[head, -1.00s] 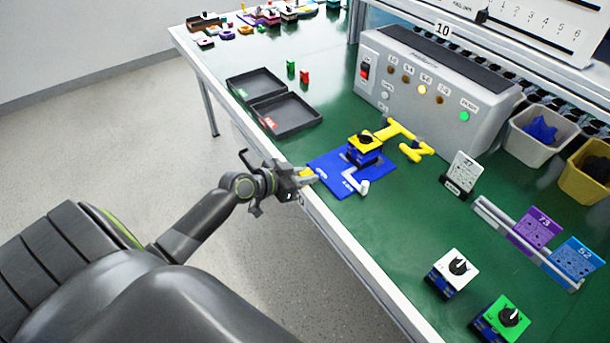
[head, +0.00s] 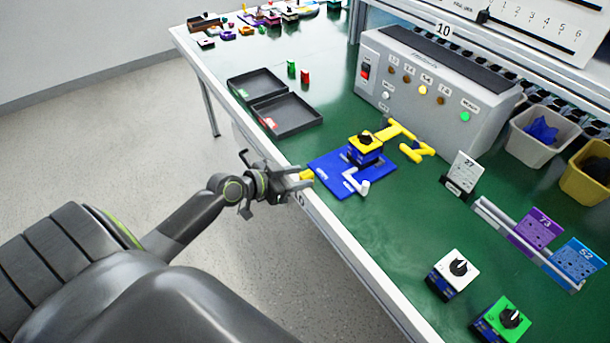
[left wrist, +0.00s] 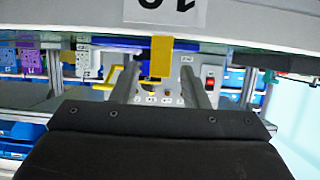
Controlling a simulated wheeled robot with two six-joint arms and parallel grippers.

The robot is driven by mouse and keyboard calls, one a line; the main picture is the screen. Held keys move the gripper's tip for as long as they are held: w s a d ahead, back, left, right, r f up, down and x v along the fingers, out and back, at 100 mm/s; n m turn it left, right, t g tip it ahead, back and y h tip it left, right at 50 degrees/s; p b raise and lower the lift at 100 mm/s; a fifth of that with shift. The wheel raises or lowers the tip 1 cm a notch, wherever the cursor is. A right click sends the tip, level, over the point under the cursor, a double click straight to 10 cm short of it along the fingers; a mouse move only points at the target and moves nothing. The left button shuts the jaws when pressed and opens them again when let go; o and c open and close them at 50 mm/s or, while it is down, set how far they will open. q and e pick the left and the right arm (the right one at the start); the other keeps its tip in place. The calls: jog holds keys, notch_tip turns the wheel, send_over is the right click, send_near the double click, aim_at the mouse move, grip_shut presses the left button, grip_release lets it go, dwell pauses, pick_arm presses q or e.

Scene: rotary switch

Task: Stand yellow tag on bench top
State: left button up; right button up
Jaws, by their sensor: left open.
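The yellow tag (head: 307,174) is at the front edge of the green bench top (head: 400,230), by the left corner of a blue mat. In the left wrist view, which is upside down, the yellow tag (left wrist: 161,56) appears upright at the bench edge. My left gripper (head: 300,178) is open just off that edge. Its two fingers show either side of the tag in the wrist view, with gaps between. The tag's foot is too small to see clearly. My right gripper is not in view.
The blue mat (head: 332,180) carries a yellow-topped switch (head: 364,150) and a white handle-like piece (head: 356,182). Black trays (head: 286,116) lie further left. A grey control box (head: 430,95) stands behind.

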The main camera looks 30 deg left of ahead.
pick_arm(q)
jog(key=v, duration=0.9)
jog(key=shift+a, duration=0.15)
